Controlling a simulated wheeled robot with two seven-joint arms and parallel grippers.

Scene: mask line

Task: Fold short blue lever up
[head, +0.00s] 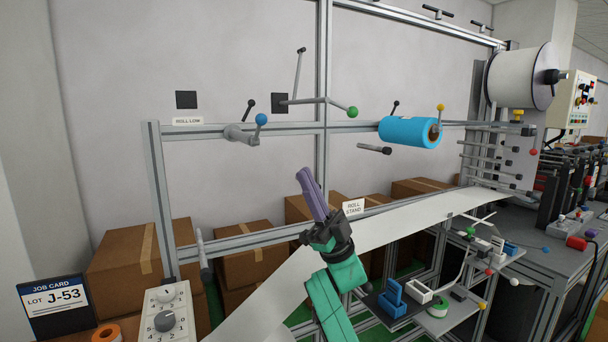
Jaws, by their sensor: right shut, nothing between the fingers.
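The short blue lever is a stubby arm with a blue ball knob (261,119) at its end. It sits on a grey hub (239,133) on the upper rail, at the left of the head view, just right of the ROLL LOW label (187,121). The blue ball stands above and right of the hub. My right gripper (305,172), with purple fingers, is shut and empty. It is below and right of the blue ball in the picture, clearly apart from it, with its fingers pointing up. My left gripper is not in view.
A longer lever with a green ball (352,112) and a blue roll (408,131) lie to the right along the rail (300,130). A white web (400,217) slopes below. Cardboard boxes (130,255) stand behind. A knob panel (165,312) is at lower left.

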